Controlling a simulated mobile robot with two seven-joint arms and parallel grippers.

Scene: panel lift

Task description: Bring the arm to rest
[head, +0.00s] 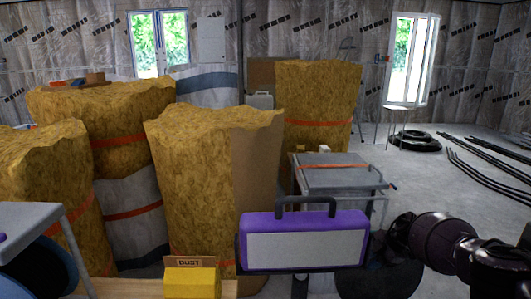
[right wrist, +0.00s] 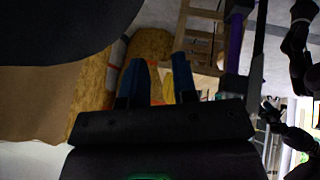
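My right arm (head: 440,240) comes in from the right in the head view, its dark end just right of a purple box-like thing (head: 360,219) with a pale front and a dark handle on top. I cannot tell whether arm and box touch. My right gripper (right wrist: 159,75) shows in the right wrist view, its two blue fingers apart with nothing held between them. Its fingertips are not clear in the head view. My left gripper is not in view.
Tall yellow insulation bales (head: 195,150) crowd the left and middle. A grey cart (head: 340,175) stands behind the purple box. A yellow dust box (head: 192,280) is at the front. Black coils (head: 414,141) and pipes (head: 490,180) lie on the right-hand floor. A wooden ladder (right wrist: 200,30) shows in the wrist view.

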